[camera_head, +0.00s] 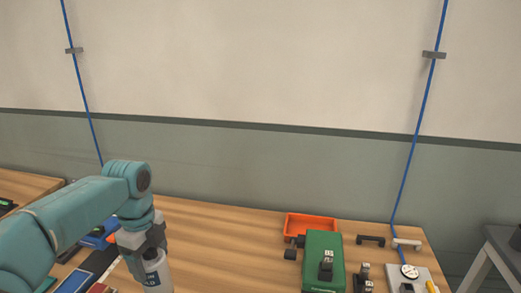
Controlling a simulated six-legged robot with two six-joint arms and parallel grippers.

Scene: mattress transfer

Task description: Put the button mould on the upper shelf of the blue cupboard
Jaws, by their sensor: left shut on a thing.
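My left gripper (146,246) comes in from the left and points down over the wooden table. It is shut on a grey block with a dark label, which I take to be the button mould (160,283). The label's text is too small to read surely, and the block's lower end is cut off by the bottom edge. I do not see a blue cupboard with shelves in this view. My right gripper is not in view.
An orange tray (309,220) and a green case (323,258) stand right of centre on the table (220,237). A round dial (409,271) and dark handles lie further right. Blue items (98,238) lie behind my left arm. The table between is clear.

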